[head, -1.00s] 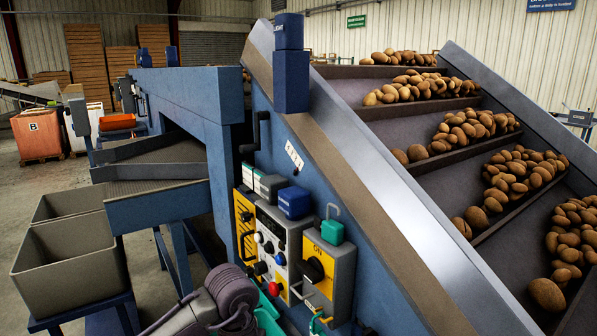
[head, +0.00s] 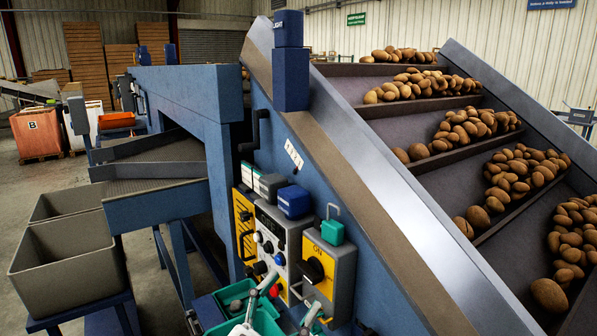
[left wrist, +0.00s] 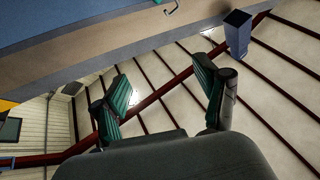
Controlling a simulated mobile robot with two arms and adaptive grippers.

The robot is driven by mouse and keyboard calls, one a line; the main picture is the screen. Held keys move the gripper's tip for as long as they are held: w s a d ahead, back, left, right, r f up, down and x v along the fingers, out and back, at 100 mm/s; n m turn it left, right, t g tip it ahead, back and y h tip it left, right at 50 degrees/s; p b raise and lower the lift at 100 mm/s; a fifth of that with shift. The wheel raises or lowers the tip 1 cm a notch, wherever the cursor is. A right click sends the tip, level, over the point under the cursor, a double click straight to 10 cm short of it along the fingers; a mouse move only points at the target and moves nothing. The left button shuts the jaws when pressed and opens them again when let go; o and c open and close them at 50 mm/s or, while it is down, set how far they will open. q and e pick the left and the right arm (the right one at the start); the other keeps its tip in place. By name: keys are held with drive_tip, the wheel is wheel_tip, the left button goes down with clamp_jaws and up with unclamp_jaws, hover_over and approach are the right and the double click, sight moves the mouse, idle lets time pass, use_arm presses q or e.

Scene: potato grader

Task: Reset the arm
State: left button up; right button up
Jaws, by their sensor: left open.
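My left gripper (left wrist: 160,75) is open and empty in the left wrist view, its two green-padded fingers spread apart. Behind them are the ceiling and wall, so that camera faces upward. In the head view a grey finger-like part and green pieces (head: 240,295) show at the bottom edge, in front of the machine's lower panel. I cannot tell clearly which of these are my gripper. My right gripper is not in view. The control panel (head: 268,222) has a red button (head: 275,291) and a yellow-backed rotary switch (head: 316,268) marked ON.
The blue potato grader fills the middle and right, its sloping conveyor (head: 420,125) carrying several piles of potatoes. Grey bins (head: 70,262) stand on a blue stand at left. A crate marked B (head: 36,132) stands farther back. Open floor lies at far left.

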use_arm(q)
drive_tip(key=w+a+f+n+t+y, duration=0.25)
drive_tip(key=a+f+n+y, duration=0.45)
drive_tip(key=a+n+y, duration=0.5)
drive_tip(key=s+a+f+g+y, duration=0.2)
drive_tip(key=a+f+y, duration=0.1)
drive_tip(key=f, duration=0.2)
drive_tip(key=s+a+f+g+y, duration=0.2)
drive_tip(key=s+a+f+g, duration=0.1)
drive_tip(key=f, duration=0.3)
drive_tip(key=s+a+f+m+g+h, duration=0.1)
drive_tip(key=s+f+g, duration=0.55)
drive_tip(key=s, duration=0.35)
drive_tip(key=s+f+m+g, duration=0.1)
drive_tip(key=s+f+g, duration=0.4)
drive_tip(key=s+f, duration=0.4)
drive_tip(key=s+f+g, duration=0.1)
drive_tip(key=s+f, duration=0.2)
drive_tip(key=f, duration=2.2)
drive_tip(key=s+a+f+g, duration=0.1)
drive_tip(key=s+a+f, duration=0.2)
drive_tip(key=s+f, duration=1.2)
drive_tip(key=shift+s+f, duration=0.2)
drive_tip(key=shift+s, duration=0.45)
